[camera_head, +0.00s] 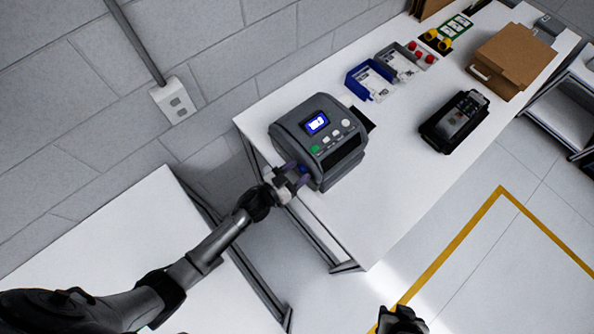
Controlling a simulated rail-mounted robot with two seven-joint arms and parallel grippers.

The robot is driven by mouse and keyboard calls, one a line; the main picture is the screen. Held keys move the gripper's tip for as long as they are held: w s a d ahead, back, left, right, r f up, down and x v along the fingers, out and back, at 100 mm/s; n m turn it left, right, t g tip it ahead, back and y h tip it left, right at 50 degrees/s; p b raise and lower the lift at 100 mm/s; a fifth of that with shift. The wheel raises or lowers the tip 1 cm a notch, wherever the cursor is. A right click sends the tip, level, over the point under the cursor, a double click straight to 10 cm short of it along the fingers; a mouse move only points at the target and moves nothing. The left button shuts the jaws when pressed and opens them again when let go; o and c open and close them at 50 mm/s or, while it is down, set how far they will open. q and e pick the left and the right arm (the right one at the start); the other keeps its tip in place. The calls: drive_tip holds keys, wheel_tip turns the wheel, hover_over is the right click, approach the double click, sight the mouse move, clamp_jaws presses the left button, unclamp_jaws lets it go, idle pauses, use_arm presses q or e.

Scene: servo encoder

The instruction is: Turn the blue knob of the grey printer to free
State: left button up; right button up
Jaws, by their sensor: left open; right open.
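The grey printer (343,172) stands on the white table near the wall, with a lit blue screen (317,123) and several buttons on top. The blue knob (303,169) is on the printer's near left side and shows only in part. My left gripper (297,176) is at that side with its fingers open around or just beside the knob; I cannot tell whether they touch it. My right gripper (401,320) is at the bottom edge, away from the table, and shows only in part.
Blue and grey bins (369,80) stand behind the printer along the wall. A black handheld device in a cradle (455,121) and a cardboard box (513,60) are further right on the white table (390,205). Another white table (120,240) is at the left. A yellow line (450,248) marks the floor.

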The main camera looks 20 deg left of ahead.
use_arm(q)
drive_tip(key=c, duration=0.9)
drive_tip(key=shift+c, duration=0.2)
drive_tip(key=shift+m, duration=0.3)
drive_tip(key=m+b, duration=0.2)
drive_tip(key=m, duration=1.1)
drive_tip(key=shift+b, duration=0.35)
drive_tip(key=shift+m, duration=0.3)
